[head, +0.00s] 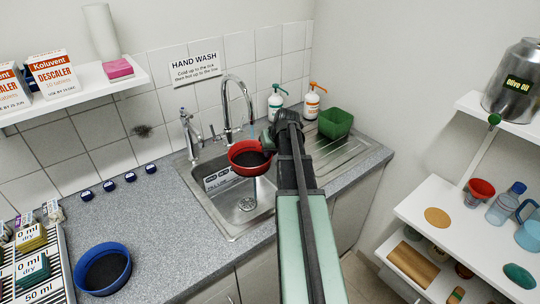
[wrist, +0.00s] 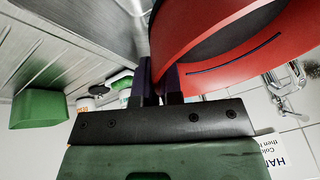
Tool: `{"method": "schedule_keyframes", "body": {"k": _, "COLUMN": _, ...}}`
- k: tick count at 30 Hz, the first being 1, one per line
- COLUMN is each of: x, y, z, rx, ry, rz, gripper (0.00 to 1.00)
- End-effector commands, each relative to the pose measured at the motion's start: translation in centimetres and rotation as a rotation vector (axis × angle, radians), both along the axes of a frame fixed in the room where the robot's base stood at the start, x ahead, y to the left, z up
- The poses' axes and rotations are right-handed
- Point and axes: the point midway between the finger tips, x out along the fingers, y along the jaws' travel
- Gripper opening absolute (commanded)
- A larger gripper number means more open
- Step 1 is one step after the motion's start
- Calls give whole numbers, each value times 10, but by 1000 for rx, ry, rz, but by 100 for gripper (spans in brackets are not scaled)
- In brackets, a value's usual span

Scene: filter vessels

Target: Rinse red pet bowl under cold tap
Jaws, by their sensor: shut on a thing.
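The red pet bowl (head: 250,172) is held over the sink basin (head: 232,222), in front of the tall curved tap (head: 226,104). Its inside looks dark. My gripper (head: 270,141) is shut on the right side of its rim. In the wrist view the red bowl (wrist: 245,55) fills the upper right, with its wall between my fingers (wrist: 160,88). A second, shorter chrome fitting (head: 188,132) stands left of the tall tap. I cannot tell which one is cold or whether water is running.
A green tub (head: 335,123) stands on the drainer (head: 330,150), near two pump bottles (head: 311,103). A blue bowl (head: 103,268) and a striped rack (head: 45,275) are on the left counter. A white shelf unit (head: 425,235) is at right.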

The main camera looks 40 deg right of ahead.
Motion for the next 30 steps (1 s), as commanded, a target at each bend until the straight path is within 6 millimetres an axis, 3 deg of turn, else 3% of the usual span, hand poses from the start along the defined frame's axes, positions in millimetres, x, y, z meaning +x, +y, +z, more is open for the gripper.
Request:
{"method": "schedule_keyframes", "body": {"k": 21, "x": 74, "y": -59, "z": -20, "rx": 0, "ry": 0, "rz": -1, "gripper": 0}}
{"method": "schedule_keyframes", "body": {"k": 30, "x": 88, "y": -70, "z": -23, "rx": 0, "ry": 0, "rz": -1, "gripper": 0}}
